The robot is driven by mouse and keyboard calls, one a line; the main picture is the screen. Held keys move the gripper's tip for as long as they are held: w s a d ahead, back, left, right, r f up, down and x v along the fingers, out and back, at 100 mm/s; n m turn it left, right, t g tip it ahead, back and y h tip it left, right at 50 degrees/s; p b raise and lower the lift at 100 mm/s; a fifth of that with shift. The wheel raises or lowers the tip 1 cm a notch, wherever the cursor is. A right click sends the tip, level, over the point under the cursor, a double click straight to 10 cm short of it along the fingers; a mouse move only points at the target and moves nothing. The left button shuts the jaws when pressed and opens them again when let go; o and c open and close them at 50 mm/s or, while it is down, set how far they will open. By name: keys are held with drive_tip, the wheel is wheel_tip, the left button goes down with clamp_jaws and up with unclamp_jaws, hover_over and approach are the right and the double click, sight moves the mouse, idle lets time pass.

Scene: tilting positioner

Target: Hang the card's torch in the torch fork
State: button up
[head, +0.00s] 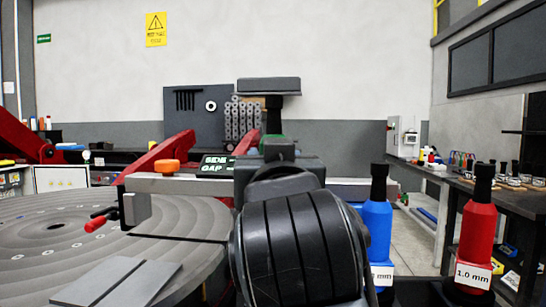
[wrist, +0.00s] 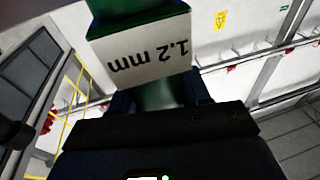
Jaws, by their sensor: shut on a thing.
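A green torch (wrist: 140,22) with a white "1.2 mm" label (wrist: 140,60) shows upside down at the top of the wrist view. My gripper (wrist: 163,98) is shut on it. In the head view my gripper (head: 279,150) is mid-picture, with a bit of the green torch (head: 275,139) behind it; my arm hides the rest. A blue torch (head: 377,222) and a red torch (head: 477,235) labelled "1.0 mm" stand upright at right. A dark sign (head: 216,165) reading "SIDE" and "GAP" is partly hidden. I cannot make out the torch fork for sure.
A large round grey table (head: 60,235) fills the left, with a flat plate (head: 117,284) on it. A grey block (head: 268,86) stands above my gripper. A pale horizontal bar (head: 180,186) crosses behind my arm. A dark bench (head: 520,200) runs along the right.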

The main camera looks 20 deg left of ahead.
drive_tip(key=shift+f+b, duration=1.25)
drive_tip(key=shift+f, duration=0.7)
drive_tip(key=shift+s, duration=0.1)
drive_tip(key=s+d+p, duration=0.1)
drive_tip(key=s+d, duration=0.1)
drive_tip(key=s, duration=0.8)
drive_tip(key=shift+s+d+p, duration=0.3)
drive_tip(key=shift+d+p, duration=0.05)
drive_tip(key=shift+p, duration=0.05)
